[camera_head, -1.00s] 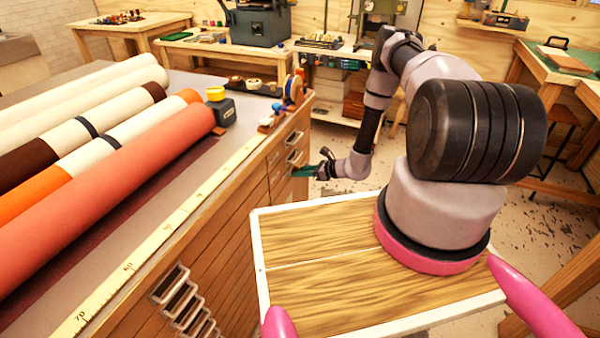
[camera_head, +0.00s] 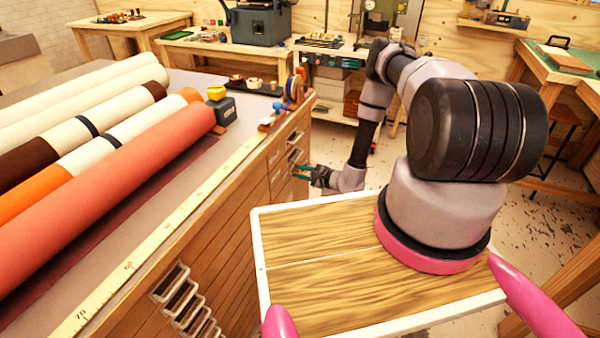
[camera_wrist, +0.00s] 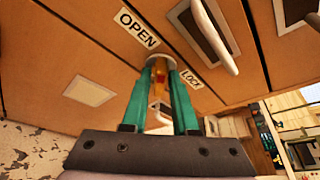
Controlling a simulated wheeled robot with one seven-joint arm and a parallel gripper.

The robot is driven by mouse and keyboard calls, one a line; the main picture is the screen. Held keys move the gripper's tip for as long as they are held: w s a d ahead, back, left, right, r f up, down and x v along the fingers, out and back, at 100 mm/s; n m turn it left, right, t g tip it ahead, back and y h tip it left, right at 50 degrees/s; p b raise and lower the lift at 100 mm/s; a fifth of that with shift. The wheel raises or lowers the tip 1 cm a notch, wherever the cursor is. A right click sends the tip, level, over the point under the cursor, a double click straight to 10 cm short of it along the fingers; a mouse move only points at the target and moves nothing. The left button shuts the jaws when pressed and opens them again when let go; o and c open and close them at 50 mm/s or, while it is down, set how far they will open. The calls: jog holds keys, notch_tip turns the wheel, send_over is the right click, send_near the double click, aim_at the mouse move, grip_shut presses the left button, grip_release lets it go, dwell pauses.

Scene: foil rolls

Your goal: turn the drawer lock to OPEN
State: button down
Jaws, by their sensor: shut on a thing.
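The drawer lock is a round grey plate (camera_wrist: 176,57) with an orange-yellow turn piece (camera_wrist: 159,84) on the wooden cabinet front (camera_wrist: 110,75). A white OPEN label (camera_wrist: 139,28) is at its upper left in the wrist view, and a LOCK label (camera_wrist: 191,79) is at its right. My gripper (camera_wrist: 163,66) has its teal fingers on either side of the turn piece, shut on it. In the head view my gripper (camera_head: 299,171) is at the cabinet's drawer side. The fingers partly hide the turn piece, so I cannot tell exactly which way it points.
A drawer handle (camera_wrist: 219,40) with a label frame is close to the right of the lock. Fabric rolls (camera_head: 110,190) and a long ruler (camera_head: 150,244) lie on the cabinet top. Open floor (camera_head: 375,168) lies right of the cabinet.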

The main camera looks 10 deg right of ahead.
jog(key=shift+n, duration=0.3)
jog(key=c, duration=0.9)
grip_release()
jog(key=shift+o, duration=0.2)
jog(key=v, duration=1)
jog(key=shift+s+d, duration=0.2)
jog(key=shift+s, duration=0.2)
